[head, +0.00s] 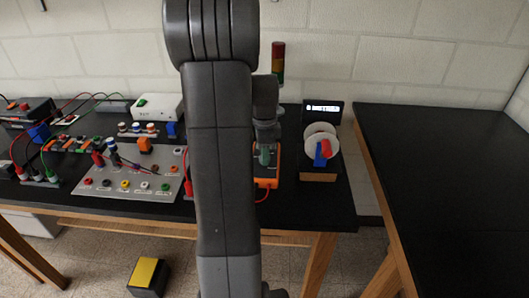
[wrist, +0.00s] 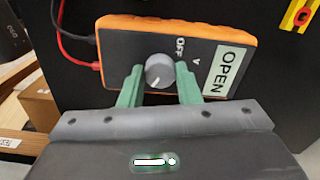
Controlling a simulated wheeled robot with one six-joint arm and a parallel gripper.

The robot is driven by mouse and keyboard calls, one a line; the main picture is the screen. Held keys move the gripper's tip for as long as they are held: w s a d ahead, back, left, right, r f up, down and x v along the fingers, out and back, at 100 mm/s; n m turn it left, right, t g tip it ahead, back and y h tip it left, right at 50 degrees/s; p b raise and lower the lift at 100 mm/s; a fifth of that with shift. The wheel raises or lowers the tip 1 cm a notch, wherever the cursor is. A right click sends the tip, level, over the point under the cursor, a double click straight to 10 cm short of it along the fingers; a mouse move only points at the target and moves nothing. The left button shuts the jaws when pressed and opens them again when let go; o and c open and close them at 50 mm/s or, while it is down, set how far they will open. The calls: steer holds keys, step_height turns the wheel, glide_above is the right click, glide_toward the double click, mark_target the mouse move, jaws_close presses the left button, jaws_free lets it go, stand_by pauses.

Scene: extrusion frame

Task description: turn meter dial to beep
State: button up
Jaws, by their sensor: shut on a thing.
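The meter (wrist: 209,45) is an orange-edged dark box in the wrist view, with a label reading OPEN at its right and the word OFF above its dial. The grey round dial (wrist: 159,70) has a pale pointer line toward its lower left. My gripper (wrist: 160,82) has its two green fingers on either side of the dial, shut on it. In the head view the meter (head: 274,167) shows as an orange edge on the black table, mostly hidden behind my arm, with my gripper (head: 265,156) over it.
Red and black leads (wrist: 75,45) run from the meter's left side. A panel with coloured sockets (head: 128,186) lies left. The right table (head: 450,190) is bare.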

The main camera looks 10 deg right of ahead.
steer(key=shift+m, duration=0.3)
steer(key=o, duration=1)
steer(key=shift+r, duration=0.1)
step_height(320, 180, up, 14)
steer(key=shift+f, duration=0.2)
steer(key=shift+f, duration=0.1)
step_height(320, 180, down, 14)
steer(key=shift+r, duration=0.15)
stand_by(0.4)
